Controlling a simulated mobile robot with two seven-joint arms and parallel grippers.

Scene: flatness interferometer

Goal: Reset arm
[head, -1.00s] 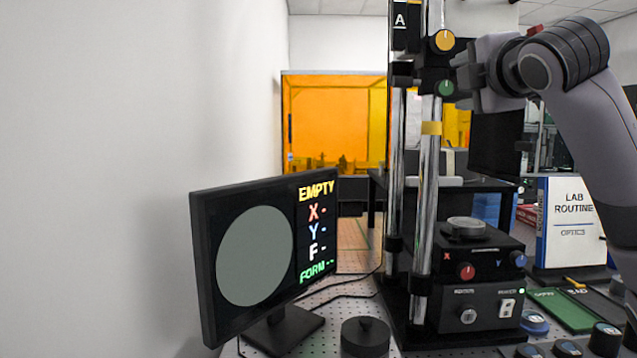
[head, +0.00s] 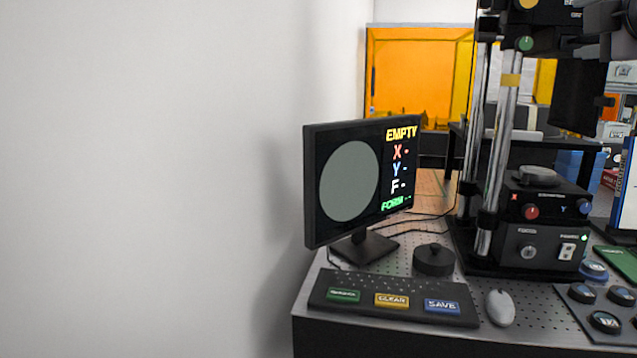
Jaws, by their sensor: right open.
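My right gripper (head: 592,28) is only partly in view at the top right edge, dark and cut off by the frame. It is open, to the right of the green knob (head: 525,43) on the column's dark head, and I see nothing held in it. The interferometer's bright column (head: 503,135) stands on a dark base. A black control box (head: 545,205) with a red and a blue knob has a round dark piece (head: 539,176) on top. My left gripper is not in view.
A monitor (head: 350,182) reads EMPTY above X, Y and F. A keypad (head: 392,299) with CLEAR and SAVE keys, a mouse (head: 500,307) and a round black weight-like piece (head: 433,259) lie on the perforated table. A green tray (head: 620,261) is at right. White wall fills the left.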

